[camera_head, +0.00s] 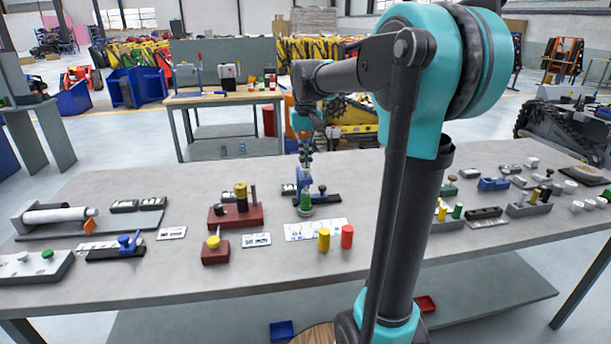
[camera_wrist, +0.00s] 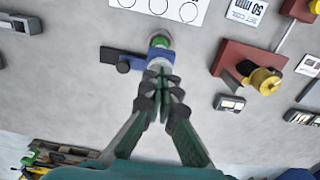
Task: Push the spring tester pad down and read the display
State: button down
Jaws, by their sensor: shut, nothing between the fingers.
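A small device with a black base and blue body (camera_head: 317,197) stands mid-table, with a round green pad (camera_head: 306,203) at its front. My gripper (camera_head: 305,172) points down over this device, fingers shut and empty. The fingertips (camera_wrist: 160,76) partly cover the device, so I cannot tell whether they touch it. A small display-like panel (camera_head: 288,189) sits beside the device; its reading is too small to make out.
Yellow (camera_head: 324,240) and red (camera_head: 347,237) cylinders stand in front by a white printed card (camera_head: 300,231). My arm hides table to the right.

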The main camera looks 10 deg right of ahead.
jog(key=shift+r, duration=2.25)
